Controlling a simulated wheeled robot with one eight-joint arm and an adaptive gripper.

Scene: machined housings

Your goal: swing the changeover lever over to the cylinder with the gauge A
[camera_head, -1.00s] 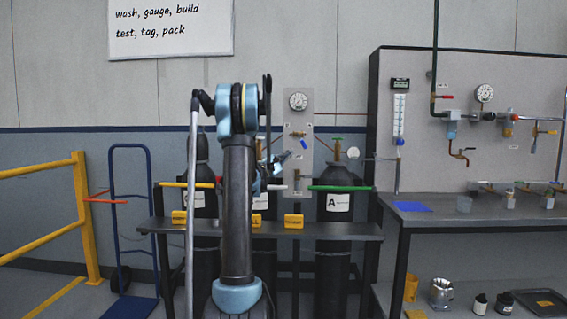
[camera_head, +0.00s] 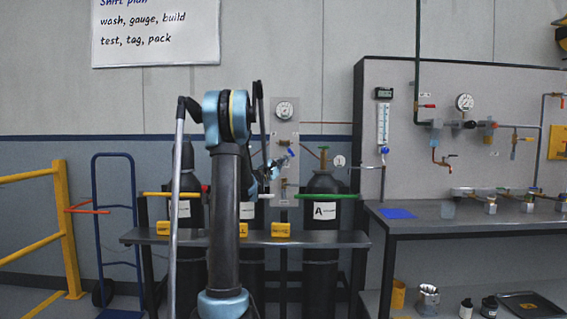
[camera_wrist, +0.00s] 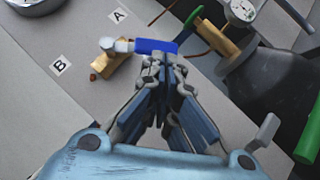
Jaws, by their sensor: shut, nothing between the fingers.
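The changeover lever's blue handle (camera_wrist: 155,46) extends from a brass valve (camera_wrist: 118,66) on a grey panel. It points right in the wrist view and slants down-right in the head view (camera_head: 291,152). The panel has an "A" label (camera_wrist: 118,16) and a "B" label (camera_wrist: 60,67). My gripper (camera_wrist: 166,60) is shut and empty, its tips right at the handle's free end; contact is unclear. In the head view my gripper (camera_head: 274,168) is just left of and below the lever. The cylinder marked A (camera_head: 322,238) stands right of the panel with a small gauge (camera_head: 339,161) beside its valve.
A round gauge (camera_head: 285,110) sits high on the panel. A green bar (camera_head: 328,197) crosses in front of cylinder A. Other dark cylinders stand behind my arm. A bench (camera_head: 470,222) with pipework is at the right, and a yellow railing (camera_head: 66,225) at the left.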

